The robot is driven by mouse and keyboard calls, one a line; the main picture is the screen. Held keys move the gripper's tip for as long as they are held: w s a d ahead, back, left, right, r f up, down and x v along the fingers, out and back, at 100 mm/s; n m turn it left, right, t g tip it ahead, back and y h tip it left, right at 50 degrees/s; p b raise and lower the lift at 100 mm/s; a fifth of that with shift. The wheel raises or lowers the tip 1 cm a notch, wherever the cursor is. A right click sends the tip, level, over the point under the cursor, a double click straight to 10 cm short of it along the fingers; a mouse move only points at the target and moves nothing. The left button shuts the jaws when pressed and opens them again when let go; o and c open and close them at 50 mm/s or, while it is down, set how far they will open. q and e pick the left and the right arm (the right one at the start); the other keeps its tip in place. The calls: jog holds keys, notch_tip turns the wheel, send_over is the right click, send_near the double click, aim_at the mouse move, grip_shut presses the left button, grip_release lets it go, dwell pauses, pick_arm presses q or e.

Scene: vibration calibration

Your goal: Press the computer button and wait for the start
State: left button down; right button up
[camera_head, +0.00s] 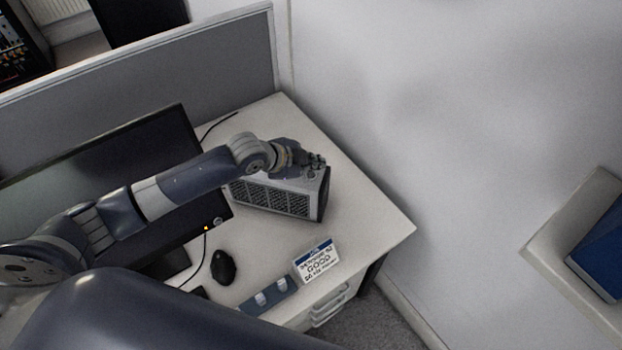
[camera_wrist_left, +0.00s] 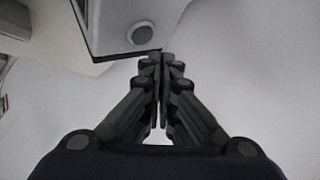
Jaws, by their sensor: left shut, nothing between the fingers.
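The computer (camera_head: 285,198) is a small silver-grey case with dark mesh sides, standing on the desk to the right of the monitor. My left gripper (camera_head: 318,160) is over the top of the case in the head view. In the left wrist view the gripper (camera_wrist_left: 161,55) is shut and empty. Its fingertips are at the edge of the case (camera_wrist_left: 112,25), close to a round grey button (camera_wrist_left: 140,34). I cannot tell whether the fingertips touch the case. The monitor (camera_head: 100,170) screen is dark, with a small orange light at its lower right corner. My right gripper is not in view.
A black mouse (camera_head: 223,267), a small sign card (camera_head: 317,261) and a blue-grey holder (camera_head: 269,296) are on the desk (camera_head: 375,222). A grey partition (camera_head: 215,65) stands behind. The white wall is at the right, with a blue item (camera_head: 600,250) on a ledge.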

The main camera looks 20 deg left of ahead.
pick_arm(q)
jog(key=shift+f, duration=0.45)
dwell(0.9)
jog(key=shift+f, duration=0.1)
jog(key=shift+f, duration=0.25)
jog(key=shift+f+b, duration=0.3)
jog(key=shift+f, duration=0.15)
dwell(0.9)
jog(key=shift+r+p, duration=0.85)
jog(key=shift+r, duration=0.1)
